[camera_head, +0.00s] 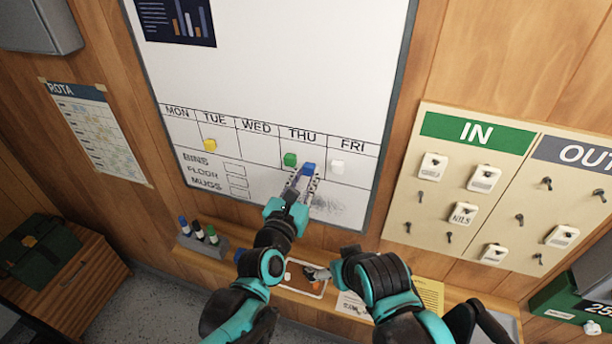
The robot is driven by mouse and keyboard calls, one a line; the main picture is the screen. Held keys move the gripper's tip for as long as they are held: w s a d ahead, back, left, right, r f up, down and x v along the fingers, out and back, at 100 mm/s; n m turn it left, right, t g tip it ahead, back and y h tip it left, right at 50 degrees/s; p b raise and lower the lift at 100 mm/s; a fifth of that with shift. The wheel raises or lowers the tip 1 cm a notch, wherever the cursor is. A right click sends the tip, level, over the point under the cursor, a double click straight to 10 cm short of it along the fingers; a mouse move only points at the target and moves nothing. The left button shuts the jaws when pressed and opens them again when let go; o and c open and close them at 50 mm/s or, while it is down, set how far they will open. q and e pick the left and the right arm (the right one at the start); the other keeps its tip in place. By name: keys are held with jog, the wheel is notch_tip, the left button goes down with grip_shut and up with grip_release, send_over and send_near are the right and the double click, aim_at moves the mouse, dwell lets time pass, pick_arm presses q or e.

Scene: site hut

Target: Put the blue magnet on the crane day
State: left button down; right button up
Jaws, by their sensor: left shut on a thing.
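The blue magnet (308,168) is between the fingertips of my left gripper (301,181), which is shut on it. It is at the whiteboard (260,75), in the lower part of the THU column, just right of a green magnet (290,160). I cannot tell whether it touches the board. No crane label is readable; the ROTA sheet (97,130) is too small to read. My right gripper (316,273) is low by the ledge, its fingers unclear.
A ledge (215,265) below the board carries a marker holder (205,241), a small tray (303,286) and paper sheets (430,297). A key board (470,190) marked IN and OUT hangs at right. A green box (575,305) stands lower right. A cabinet (75,290) is lower left.

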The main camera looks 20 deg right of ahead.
pick_arm(q)
jog(key=shift+x, duration=0.95)
dwell(1.0)
jog(key=shift+b, duration=0.3)
dwell(0.8)
jog(key=c, duration=1.2)
grip_release()
